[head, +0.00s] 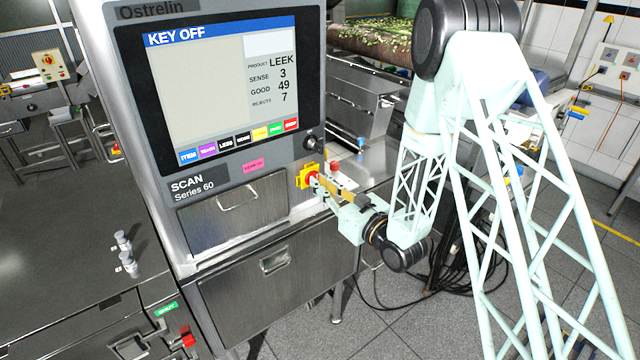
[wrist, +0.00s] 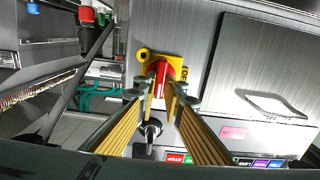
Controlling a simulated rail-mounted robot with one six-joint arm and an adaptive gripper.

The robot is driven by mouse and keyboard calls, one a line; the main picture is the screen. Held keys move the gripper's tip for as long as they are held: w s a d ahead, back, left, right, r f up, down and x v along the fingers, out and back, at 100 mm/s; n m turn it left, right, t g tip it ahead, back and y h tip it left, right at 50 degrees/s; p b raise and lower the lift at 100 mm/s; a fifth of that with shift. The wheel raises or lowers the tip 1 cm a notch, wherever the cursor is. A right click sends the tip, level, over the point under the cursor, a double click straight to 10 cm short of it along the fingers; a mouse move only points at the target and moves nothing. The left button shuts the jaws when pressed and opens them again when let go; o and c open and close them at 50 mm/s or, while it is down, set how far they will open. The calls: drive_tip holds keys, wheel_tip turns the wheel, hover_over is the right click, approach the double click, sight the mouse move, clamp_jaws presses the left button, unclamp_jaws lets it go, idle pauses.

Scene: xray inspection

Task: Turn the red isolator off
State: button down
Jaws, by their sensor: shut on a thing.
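The red isolator (head: 311,177) is a red rotary handle on a yellow plate, low on the right of the scanner's front panel. In the wrist view the red isolator (wrist: 165,72) sits at upper centre, its handle running roughly up and down the picture. Part of an "OFF" marking shows on the plate's right side. My gripper (head: 318,184) reaches in from the right. In the wrist view my gripper (wrist: 161,94) has a fingertip on each side of the handle, shut on it. The fingertips hide part of the handle.
The scanner screen (head: 220,85) reads KEY OFF. A black key switch (head: 312,143) is just above the isolator, with coloured buttons (head: 240,140) to its left. A drawer handle (head: 238,200) sticks out at lower left.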

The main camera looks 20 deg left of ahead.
drive_tip(key=shift+s+a+f+n+b, duration=0.1)
drive_tip(key=shift+n+b, duration=1.2)
drive_tip(key=shift+b, duration=1.6)
drive_tip(key=shift+s+f+n+b, duration=0.1)
drive_tip(key=shift+n+b, duration=1.2)
drive_tip(key=shift+b, duration=1.6)
drive_tip(key=n+b, duration=0.3)
drive_tip(key=b, duration=0.3)
drive_tip(key=shift+n, duration=0.4)
drive_tip(key=shift+a+n+b, duration=0.1)
drive_tip(key=shift+n+b, duration=0.8)
drive_tip(key=shift+n, duration=3.6)
drive_tip(key=c, duration=2.7)
unclamp_jaws()
drive_tip(key=shift+f, duration=0.1)
drive_tip(key=shift+c, duration=0.2)
drive_tip(key=shift+s, duration=0.1)
